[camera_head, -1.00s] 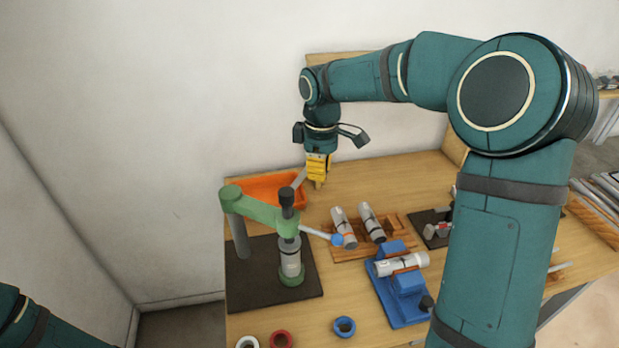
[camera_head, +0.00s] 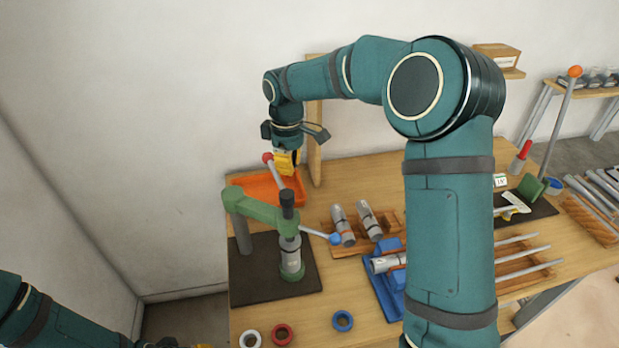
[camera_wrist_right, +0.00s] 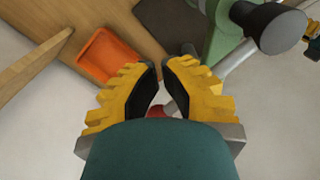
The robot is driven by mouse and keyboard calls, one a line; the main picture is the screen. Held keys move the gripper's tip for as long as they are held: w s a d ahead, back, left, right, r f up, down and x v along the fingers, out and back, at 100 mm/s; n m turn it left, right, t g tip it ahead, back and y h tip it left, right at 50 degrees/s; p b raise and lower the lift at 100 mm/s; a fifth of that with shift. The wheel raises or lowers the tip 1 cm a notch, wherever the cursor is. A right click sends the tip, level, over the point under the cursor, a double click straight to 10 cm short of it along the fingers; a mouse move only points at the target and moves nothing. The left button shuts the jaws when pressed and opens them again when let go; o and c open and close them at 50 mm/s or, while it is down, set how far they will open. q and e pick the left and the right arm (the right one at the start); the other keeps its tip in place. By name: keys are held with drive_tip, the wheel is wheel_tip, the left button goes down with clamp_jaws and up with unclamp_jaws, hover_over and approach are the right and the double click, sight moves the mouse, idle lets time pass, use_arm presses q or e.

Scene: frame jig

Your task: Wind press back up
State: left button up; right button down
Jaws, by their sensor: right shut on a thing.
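The press has a green arm (camera_head: 262,211) on a dark base plate (camera_head: 255,285), with a black-topped ram above a grey cylinder (camera_head: 291,255). A rod with a red ball (camera_head: 268,157) leans up and left from the press top. Another rod ends in a blue ball (camera_head: 335,239). My right gripper (camera_head: 285,163) is at the upper end of the red-ball rod and shut on it. In the right wrist view the red ball (camera_wrist_right: 157,111) shows between the yellow fingers (camera_wrist_right: 162,75). My left gripper is mostly cut off at the bottom edge.
An orange bin (camera_head: 260,187) stands behind the press. Two cylinders (camera_head: 342,225) rest in a wooden rack to its right, with a blue fixture (camera_head: 386,292) in front. White, red and blue rings (camera_head: 343,321) lie near the front. My right arm hides part of the table.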

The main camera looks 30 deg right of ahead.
drive_tip(key=shift+w+a, duration=0.2)
drive_tip(key=shift+a, duration=0.1)
drive_tip(key=a, duration=0.4)
drive_tip(key=shift+w+p, duration=0.35)
drive_tip(key=shift+a, duration=0.1)
drive_tip(key=a, duration=0.2)
drive_tip(key=s+a, duration=0.1)
drive_tip(key=a, duration=0.1)
